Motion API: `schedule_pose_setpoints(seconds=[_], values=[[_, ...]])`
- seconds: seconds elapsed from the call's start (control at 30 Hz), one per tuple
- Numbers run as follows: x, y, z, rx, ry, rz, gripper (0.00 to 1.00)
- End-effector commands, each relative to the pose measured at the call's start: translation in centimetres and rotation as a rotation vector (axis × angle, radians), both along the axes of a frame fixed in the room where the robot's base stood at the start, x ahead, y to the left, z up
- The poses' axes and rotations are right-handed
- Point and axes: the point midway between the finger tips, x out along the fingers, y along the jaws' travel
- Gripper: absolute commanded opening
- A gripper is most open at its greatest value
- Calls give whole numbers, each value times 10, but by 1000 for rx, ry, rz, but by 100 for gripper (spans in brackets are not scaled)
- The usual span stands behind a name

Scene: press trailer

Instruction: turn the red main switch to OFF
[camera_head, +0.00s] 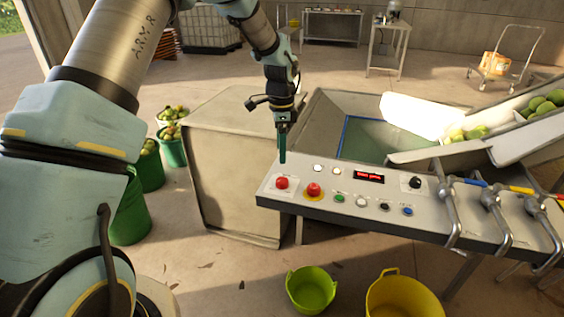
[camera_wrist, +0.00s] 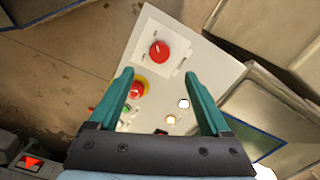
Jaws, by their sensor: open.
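The red main switch (camera_head: 282,183) is a round red knob on a pale square plate at the left end of the control panel (camera_head: 335,205). In the wrist view the switch (camera_wrist: 160,52) shows a small pale mark; its setting is too small to read. My gripper (camera_head: 282,157) points down, apparently above the switch. In the wrist view my gripper (camera_wrist: 158,74) has its teal fingers wide apart with nothing between the tips, and the switch appears just beyond them, apart from both.
A red mushroom button (camera_head: 314,189) on a yellow ring sits right beside the switch. Several small buttons, a black knob (camera_head: 415,182) and a red display (camera_head: 369,176) lie further right. Valve levers (camera_head: 495,205) stand at the right. Green (camera_head: 311,288) and yellow (camera_head: 403,296) tubs stand in front.

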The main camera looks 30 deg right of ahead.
Motion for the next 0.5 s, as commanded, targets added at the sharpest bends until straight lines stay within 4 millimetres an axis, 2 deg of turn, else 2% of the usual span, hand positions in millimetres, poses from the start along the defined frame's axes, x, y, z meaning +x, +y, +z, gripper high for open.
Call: schedule_pose_setpoints(seconds=[0.17, 0.5], values=[[-1, -2, -11, 4, 4, -13, 82], [-1, -2, -72, 4, 5, -10, 82]])
